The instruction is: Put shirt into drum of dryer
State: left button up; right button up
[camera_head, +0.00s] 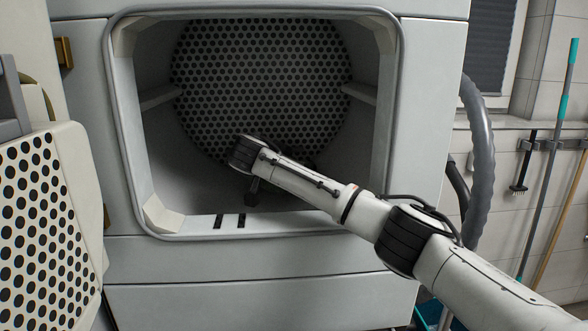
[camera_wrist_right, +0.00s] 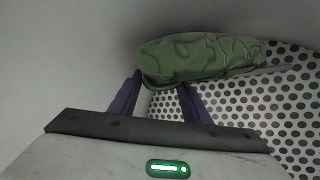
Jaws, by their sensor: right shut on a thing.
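The shirt (camera_wrist_right: 200,56) is a folded or bunched green cloth in the right wrist view. My right gripper (camera_wrist_right: 160,84) is shut on its near edge, with a dark finger on each side. The drum (camera_head: 260,80) of the dryer is open in the head view, with a perforated round back wall. My right arm reaches through the opening into it. The perforated wall also shows beside and beyond the shirt in the right wrist view (camera_wrist_right: 285,105). The shirt and the right fingers cannot be made out in the head view. My left gripper is not in view.
The dryer front (camera_head: 260,265) frames the opening, and my right forearm crosses its lower right rim. The open perforated door (camera_head: 45,215) stands at the left. A grey hose (camera_head: 480,150) and long-handled tools (camera_head: 548,170) are at the right.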

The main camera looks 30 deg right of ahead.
jog(key=shift+f+b, duration=0.3)
jog(key=shift+f, duration=0.25)
jog(key=o, duration=1.2)
jog(key=shift+r+p, duration=0.5)
jog(key=shift+r, duration=0.15)
jog(key=shift+s+a+r, duration=0.1)
jog(key=shift+a, duration=0.2)
jog(key=b+v, duration=0.2)
jog(key=v, duration=0.9)
jog(key=shift+s+a+r, duration=0.1)
jog(key=shift+s+a, duration=0.05)
